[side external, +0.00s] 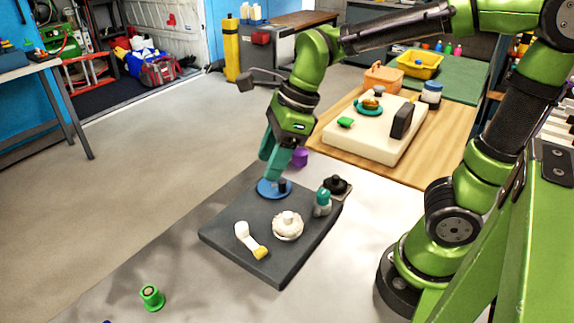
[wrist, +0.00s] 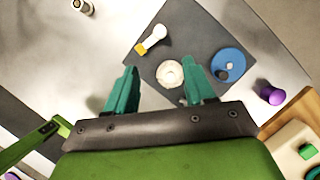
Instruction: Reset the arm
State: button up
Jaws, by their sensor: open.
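My gripper (side external: 270,168) has teal fingers and hangs pointing down over the far left part of a dark grey board (side external: 225,232). In the wrist view, my gripper (wrist: 164,80) has its two fingers spread apart with nothing held between them. A blue disc (side external: 267,190) with a dark knob lies on the board close to the fingertips; I cannot tell if they touch it. A white round piece (side external: 288,226) and a white stick with a yellow end (side external: 246,238) lie nearer the front of the board.
A teal-topped jar (side external: 322,203) and a black knob (side external: 336,185) stand at the board's right edge. A purple piece (side external: 300,158) is behind it. A green cylinder (side external: 152,297) stands at front left. A cream board (side external: 372,146) bearing several items lies on the wooden surface.

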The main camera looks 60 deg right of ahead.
jog(key=shift+r, duration=0.2)
jog(key=s+d+r+n+t, duration=0.1)
jog(key=s+d+n+t, duration=0.1)
jog(key=n, duration=0.9)
jog(key=s+d+r+n+t+h, duration=0.1)
jog(key=s+n, duration=0.4)
jog(key=n, duration=0.6)
jog(key=shift+d+r+t, duration=0.15)
jog(key=shift+d+t, duration=0.5)
jog(key=shift+t, duration=0.05)
